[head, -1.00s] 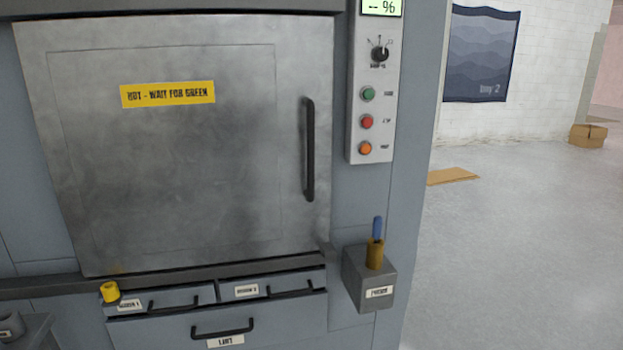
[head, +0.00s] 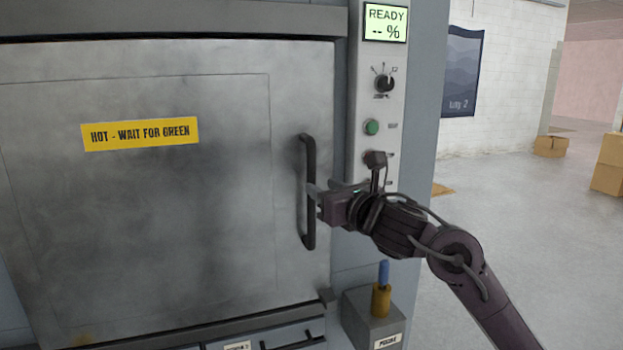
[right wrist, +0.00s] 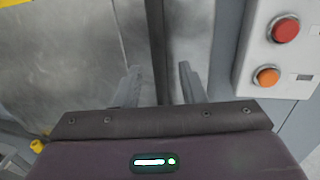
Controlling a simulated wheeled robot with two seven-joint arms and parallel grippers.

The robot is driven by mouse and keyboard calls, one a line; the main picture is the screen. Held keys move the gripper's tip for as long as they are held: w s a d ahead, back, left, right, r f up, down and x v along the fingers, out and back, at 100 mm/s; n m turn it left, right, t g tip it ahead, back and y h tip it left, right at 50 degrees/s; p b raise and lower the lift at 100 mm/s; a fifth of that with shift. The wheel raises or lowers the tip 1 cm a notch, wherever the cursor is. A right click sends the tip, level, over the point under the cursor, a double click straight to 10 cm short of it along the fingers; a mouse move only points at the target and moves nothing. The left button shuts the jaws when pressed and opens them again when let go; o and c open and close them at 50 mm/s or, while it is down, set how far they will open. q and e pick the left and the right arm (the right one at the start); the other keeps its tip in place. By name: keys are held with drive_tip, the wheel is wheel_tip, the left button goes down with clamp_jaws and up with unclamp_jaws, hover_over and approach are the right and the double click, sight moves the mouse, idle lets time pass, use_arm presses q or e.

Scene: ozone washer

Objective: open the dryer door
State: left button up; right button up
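The dryer door (head: 150,220) is a large grey metal panel with a yellow "HOT - WAIT FOR GREEN" label (head: 140,133). It looks closed. Its dark vertical handle (head: 308,165) is near the right edge. My right gripper (head: 314,198) is at the lower half of the handle, reaching in from the right. In the right wrist view the two fingers (right wrist: 160,85) are apart, with the dark handle (right wrist: 156,40) running between them and a gap on each side. My left gripper is not in view.
A control panel (head: 357,100) right of the door carries a display reading "READY", a knob and buttons, partly hidden by my right arm. Below it a grey holder (head: 357,308) holds a blue-tipped probe (head: 383,274). Drawers sit under the door. Open floor and boxes (head: 608,165) lie to the right.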

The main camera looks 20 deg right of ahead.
sight(314, 183)
drive_tip(key=p+x, duration=0.1)
drive_tip(key=x, duration=0.4)
drive_tip(key=shift+w+a, duration=0.1)
drive_tip(key=shift+w, duration=0.15)
clamp_jaws()
